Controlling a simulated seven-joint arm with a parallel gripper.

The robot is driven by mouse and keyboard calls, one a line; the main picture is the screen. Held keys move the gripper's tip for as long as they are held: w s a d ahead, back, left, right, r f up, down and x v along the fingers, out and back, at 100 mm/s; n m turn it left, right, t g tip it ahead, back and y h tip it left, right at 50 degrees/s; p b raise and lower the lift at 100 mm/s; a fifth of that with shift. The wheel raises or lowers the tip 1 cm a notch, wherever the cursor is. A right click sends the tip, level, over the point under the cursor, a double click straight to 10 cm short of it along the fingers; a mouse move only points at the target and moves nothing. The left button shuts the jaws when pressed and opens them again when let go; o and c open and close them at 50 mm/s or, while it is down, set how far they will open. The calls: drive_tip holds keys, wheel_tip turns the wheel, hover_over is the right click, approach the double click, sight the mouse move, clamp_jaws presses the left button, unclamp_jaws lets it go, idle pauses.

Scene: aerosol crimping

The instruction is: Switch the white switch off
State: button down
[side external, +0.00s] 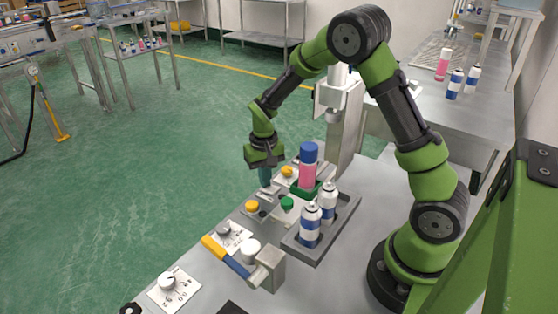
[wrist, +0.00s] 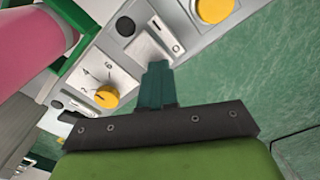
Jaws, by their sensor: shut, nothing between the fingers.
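The white switch (wrist: 147,50) is a pale rocker on a light plate marked I and O, in the wrist view just beyond my fingertips. In the side external view it is small and partly hidden by my fingers. My gripper (wrist: 157,66) is shut with nothing between its dark green fingers. The fingertips are at the near edge of the switch; I cannot tell whether they touch it. In the side external view my gripper (side external: 265,180) points down over the panel by the table's left edge.
A yellow dial (wrist: 107,96) and yellow button (wrist: 214,10) flank the switch. A pink can with blue cap (side external: 308,168) stands in a green holder close by. Two white-blue cans (side external: 311,226) stand in a grey tray. A yellow-handled lever (side external: 222,252) is nearer the camera.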

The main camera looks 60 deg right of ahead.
sight(269, 191)
drive_tip(key=shift+s, duration=0.1)
wheel_tip(269, 191, up, 10)
drive_tip(key=shift+r, duration=0.25)
idle(0.9)
drive_tip(key=s+a+r+n+t+y, duration=0.1)
drive_tip(key=s+a+r+t, duration=0.2)
drive_tip(key=s, duration=0.5)
drive_tip(key=s+a+r+n+t+y, duration=0.1)
drive_tip(key=s+a+r+t, duration=0.3)
drive_tip(key=s+r, duration=0.4)
drive_tip(key=shift+s+a+r, duration=0.25)
drive_tip(key=shift+s+a, duration=0.55)
drive_tip(key=shift+a, duration=0.1)
